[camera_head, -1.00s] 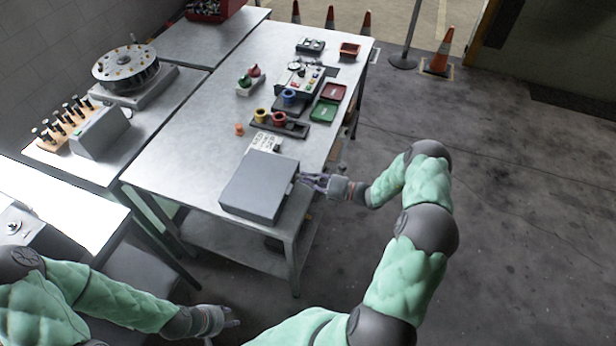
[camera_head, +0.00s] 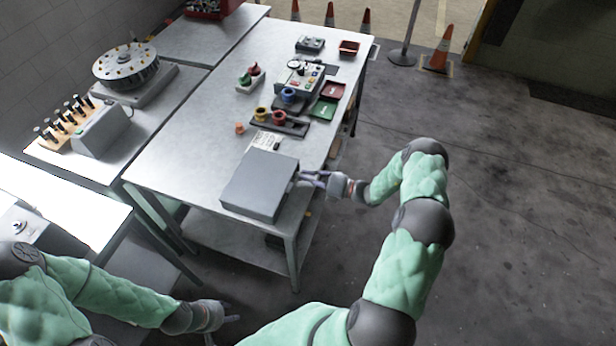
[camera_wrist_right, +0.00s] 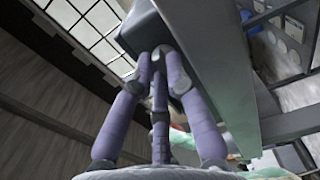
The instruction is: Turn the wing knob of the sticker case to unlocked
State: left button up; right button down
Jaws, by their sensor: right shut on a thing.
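The sticker case is a grey closed box (camera_head: 260,188) near the front end of the metal table in the head view. My right gripper (camera_head: 304,178) is at the case's right side, its fingers reaching the side face.
A white printed card (camera_head: 265,141) lies behind the case. Beyond it are a dark tray with yellow and red cups (camera_head: 281,122), a control box (camera_head: 299,76), a green tray (camera_head: 323,108) and a red tray (camera_head: 332,90). The table's left part is clear.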

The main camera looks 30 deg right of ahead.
jog(key=c, duration=1.5)
grip_release()
